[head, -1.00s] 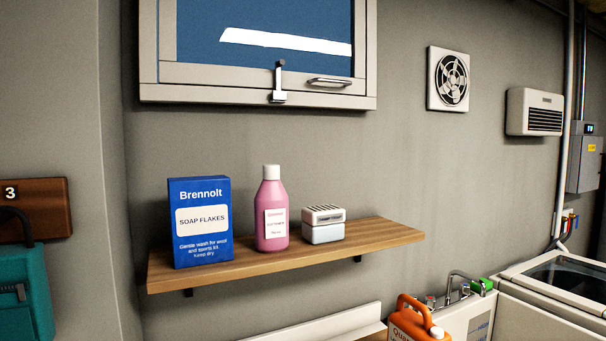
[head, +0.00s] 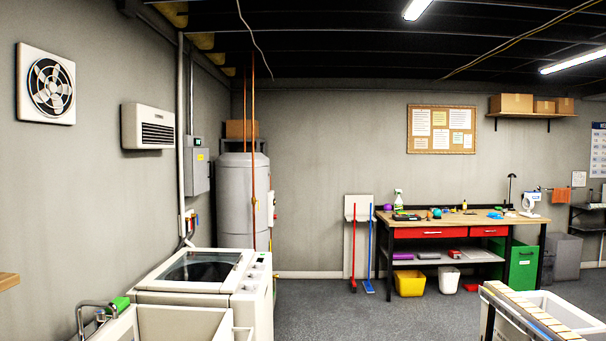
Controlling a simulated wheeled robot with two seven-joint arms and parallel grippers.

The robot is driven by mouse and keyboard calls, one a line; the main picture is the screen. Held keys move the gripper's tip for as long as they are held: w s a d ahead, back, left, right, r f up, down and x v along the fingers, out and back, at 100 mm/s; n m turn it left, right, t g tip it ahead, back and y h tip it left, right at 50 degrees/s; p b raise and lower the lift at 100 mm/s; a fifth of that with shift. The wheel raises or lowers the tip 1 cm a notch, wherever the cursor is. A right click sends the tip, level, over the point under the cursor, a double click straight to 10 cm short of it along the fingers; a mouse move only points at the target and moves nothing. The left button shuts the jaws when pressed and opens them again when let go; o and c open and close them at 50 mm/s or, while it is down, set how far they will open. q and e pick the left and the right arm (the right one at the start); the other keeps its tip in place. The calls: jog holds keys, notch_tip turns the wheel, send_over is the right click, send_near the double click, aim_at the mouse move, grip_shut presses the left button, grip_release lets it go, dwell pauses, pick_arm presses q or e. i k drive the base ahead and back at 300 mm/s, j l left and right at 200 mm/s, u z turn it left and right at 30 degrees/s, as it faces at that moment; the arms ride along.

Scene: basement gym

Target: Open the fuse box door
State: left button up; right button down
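A grey metal box (head: 196,165) hangs on the left wall near the far corner. It looks like the fuse box, seen at a steep angle. Its front looks closed, with a small yellow label and a small dark panel at its top. I cannot make out a handle or latch at this distance. Neither of my grippers is in the head view.
A white top-loading washer (head: 254,309) and a sink (head: 176,325) stand along the left wall, below and in front of the box. A grey tank (head: 243,200) stands beyond it. A workbench (head: 455,221) is at the back. Grey floor (head: 335,315) is open in the middle.

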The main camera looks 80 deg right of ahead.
aim_at(201, 177)
jog(key=z, duration=1.9)
jog(key=i+l+z, duration=0.2)
jog(key=l, duration=0.25)
jog(key=i+l+z, duration=0.15)
jog(key=i+l, duration=0.15)
jog(key=i, duration=0.2)
jog(key=i+l+z, duration=0.1)
jog(key=i+l, duration=0.2)
jog(key=i, duration=0.25)
jog(key=i+l+z, duration=0.15)
jog(key=i, duration=0.4)
jog(key=i+l+z, duration=0.1)
jog(key=i, duration=0.45)
jog(key=i+l, duration=0.1)
jog(key=i, duration=1)
jog(key=i+l, duration=0.1)
jog(key=i, duration=1)
jog(key=i+u, duration=0.1)
jog(key=i, duration=0.6)
jog(key=i+l+u, duration=0.1)
jog(key=i, duration=0.6)
jog(key=i+l+u, duration=0.1)
jog(key=i, duration=0.55)
